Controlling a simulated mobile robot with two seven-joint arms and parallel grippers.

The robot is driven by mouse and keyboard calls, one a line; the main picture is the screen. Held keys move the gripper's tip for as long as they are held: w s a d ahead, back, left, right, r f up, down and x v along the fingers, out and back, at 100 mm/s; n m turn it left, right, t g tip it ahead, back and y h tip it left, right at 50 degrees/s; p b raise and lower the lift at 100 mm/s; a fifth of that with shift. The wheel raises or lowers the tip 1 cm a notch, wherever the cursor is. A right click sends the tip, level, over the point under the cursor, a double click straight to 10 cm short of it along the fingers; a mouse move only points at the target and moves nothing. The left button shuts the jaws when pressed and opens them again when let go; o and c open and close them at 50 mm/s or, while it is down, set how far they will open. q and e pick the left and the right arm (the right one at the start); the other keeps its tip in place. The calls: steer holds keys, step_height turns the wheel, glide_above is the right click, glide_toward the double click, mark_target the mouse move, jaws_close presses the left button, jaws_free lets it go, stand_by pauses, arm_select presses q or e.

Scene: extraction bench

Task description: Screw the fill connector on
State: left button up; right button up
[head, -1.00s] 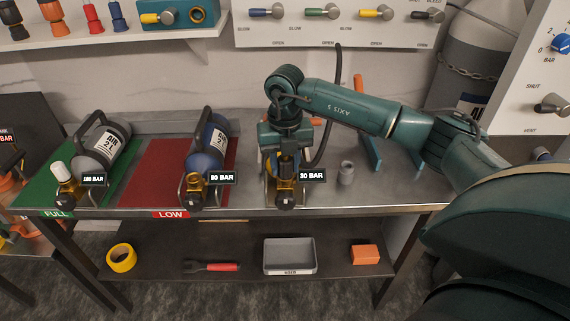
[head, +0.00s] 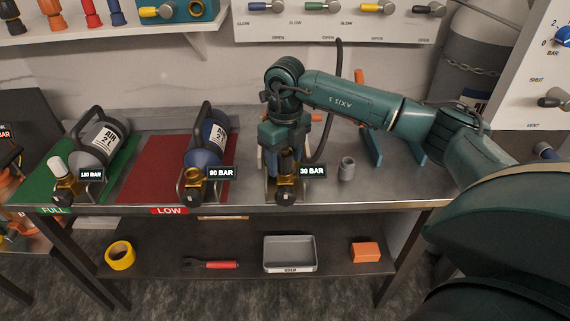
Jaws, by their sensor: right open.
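The fill connector (head: 287,158) seems to be the dark upright cylinder on top of this valve. A black hose (head: 334,110) runs down behind my gripper, and where it ends is hidden. My right gripper (head: 286,165) points down, open, with its fingers around the connector. I cannot tell whether they touch it, or how far its thread is engaged. My left gripper is not in view.
A grey cylinder (head: 100,141) labelled 180 BAR lies on the green mat (head: 42,187). A blue cylinder (head: 207,140) labelled 90 BAR lies on the red mat (head: 150,172). A small grey fitting (head: 347,168) stands right of my gripper. The lower shelf holds a grey tray (head: 290,268).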

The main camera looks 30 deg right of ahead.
steer(key=n+b, duration=0.1)
steer(key=n, duration=0.4)
steer(key=shift+f, duration=0.1)
steer(key=n+b, duration=0.1)
steer(key=n, duration=0.5)
steer(key=n+b, duration=0.1)
steer(key=n, duration=0.9)
steer(key=shift+n+b, duration=0.3)
steer(key=shift+b, duration=0.1)
steer(key=shift+c, duration=0.5)
